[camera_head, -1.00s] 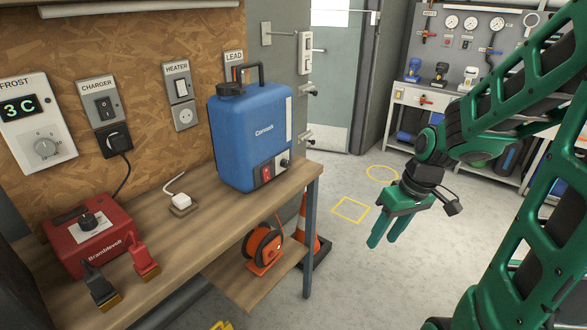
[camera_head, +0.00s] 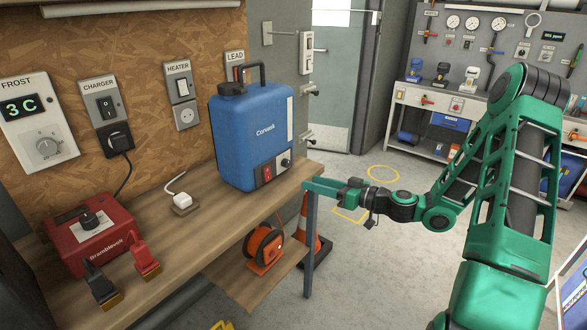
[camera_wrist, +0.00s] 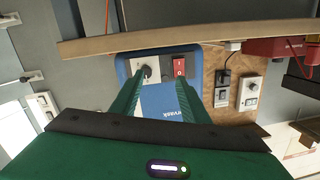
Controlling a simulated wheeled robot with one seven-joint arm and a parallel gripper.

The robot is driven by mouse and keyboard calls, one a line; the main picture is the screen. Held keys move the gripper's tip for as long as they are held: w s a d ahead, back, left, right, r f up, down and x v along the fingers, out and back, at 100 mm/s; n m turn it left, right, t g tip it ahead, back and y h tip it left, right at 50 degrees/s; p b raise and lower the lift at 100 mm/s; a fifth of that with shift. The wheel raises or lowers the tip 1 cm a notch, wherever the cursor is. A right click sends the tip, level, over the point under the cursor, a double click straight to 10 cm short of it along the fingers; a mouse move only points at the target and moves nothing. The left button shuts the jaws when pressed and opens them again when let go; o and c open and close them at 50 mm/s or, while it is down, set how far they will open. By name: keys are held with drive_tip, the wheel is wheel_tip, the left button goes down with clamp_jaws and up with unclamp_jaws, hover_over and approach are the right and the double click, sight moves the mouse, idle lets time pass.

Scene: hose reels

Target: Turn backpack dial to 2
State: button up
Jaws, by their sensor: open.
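The blue backpack tank (camera_head: 252,135) stands upright on the wooden bench. Its lower front panel holds a red rocker switch (camera_head: 267,174) and a small dark dial (camera_head: 286,163). In the wrist view the tank is upside down, with the dial (camera_wrist: 146,71) by the left fingertip and the red switch (camera_wrist: 179,68) beyond the right one. I cannot read the dial's setting. My gripper (camera_head: 307,184) is open and empty, its fingers pointing left at the bench's right end, in front of the tank. It appears apart from the dial.
The bench edge (camera_wrist: 185,32) crosses the top of the wrist view. A red charger (camera_head: 92,237) and white plug (camera_head: 180,200) sit left on the bench.

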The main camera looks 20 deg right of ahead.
sight(289, 164)
drive_tip(key=w+a, duration=0.1)
drive_tip(key=w, duration=0.2)
drive_tip(key=w+a+t, duration=0.1)
drive_tip(key=w, duration=0.3)
drive_tip(key=w+a+r+m+t, duration=0.1)
drive_tip(key=w+a, duration=0.1)
drive_tip(key=w, duration=0.1)
drive_tip(key=shift+w+a, duration=0.1)
drive_tip(key=shift+w, duration=0.05)
clamp_jaws()
